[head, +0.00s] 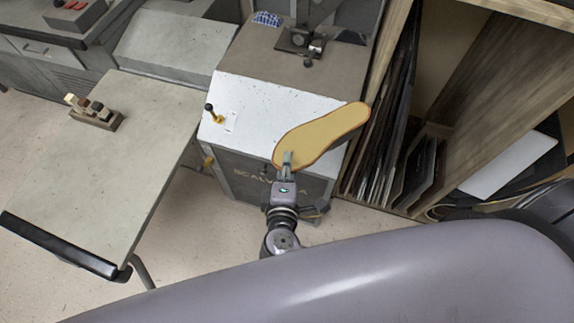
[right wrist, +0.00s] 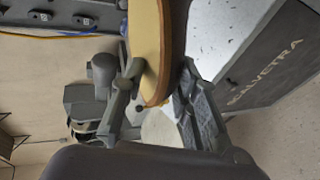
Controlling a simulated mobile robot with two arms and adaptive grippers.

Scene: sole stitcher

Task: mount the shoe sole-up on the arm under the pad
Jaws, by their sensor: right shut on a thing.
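The shoe (head: 322,135) shows its tan sole with a reddish-brown edge, facing up in the head view. My right gripper (head: 287,158) is shut on its near end and holds it over the front right part of the machine's top. In the right wrist view the shoe (right wrist: 152,50) stands between the two fingers of the right gripper (right wrist: 155,92). The machine's dark stitching head (head: 305,42), with a small foot or pad, is at the back, beyond the shoe and apart from it. I cannot clearly tell the arm under it. My left gripper is not in view.
The machine's white top (head: 255,105) has a yellow-and-black lever (head: 214,115) at its left. A table (head: 110,150) with a small block of spools (head: 94,112) stands left. A wooden rack (head: 392,100) of dark sheets stands close on the right.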

